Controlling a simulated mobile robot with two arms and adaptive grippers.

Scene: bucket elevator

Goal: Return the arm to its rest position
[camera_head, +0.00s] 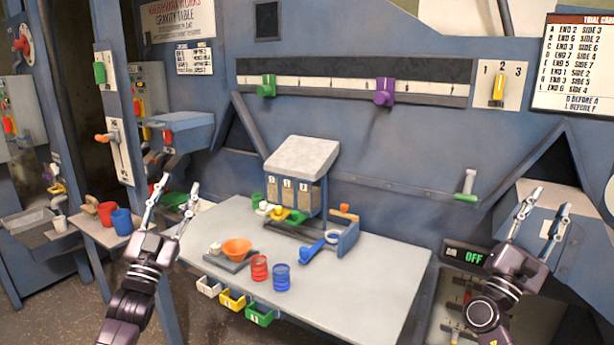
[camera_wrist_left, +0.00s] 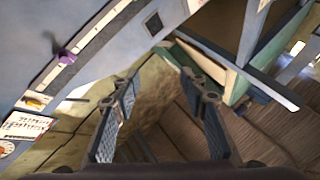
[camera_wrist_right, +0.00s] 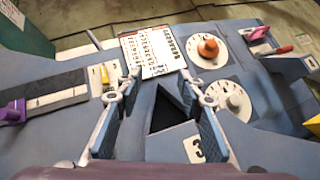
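My left gripper (camera_head: 172,200) is raised at the left of the white table, between the table and the small side shelf. Its fingers stand apart with nothing between them, as the left wrist view (camera_wrist_left: 160,95) also shows. My right gripper (camera_head: 540,207) is raised at the right, in front of the blue machine wall and above the "OFF" display (camera_head: 466,255). Its fingers are apart and empty in the right wrist view (camera_wrist_right: 163,95). Neither gripper touches anything that I can see.
The white table (camera_head: 375,270) carries a dispenser (camera_head: 301,160), an orange funnel (camera_head: 237,249), a red cup (camera_head: 259,268) and a blue cup (camera_head: 281,277). More cups stand on the left shelf. A slider rail with green (camera_head: 267,86) and purple (camera_head: 384,92) knobs crosses the wall.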

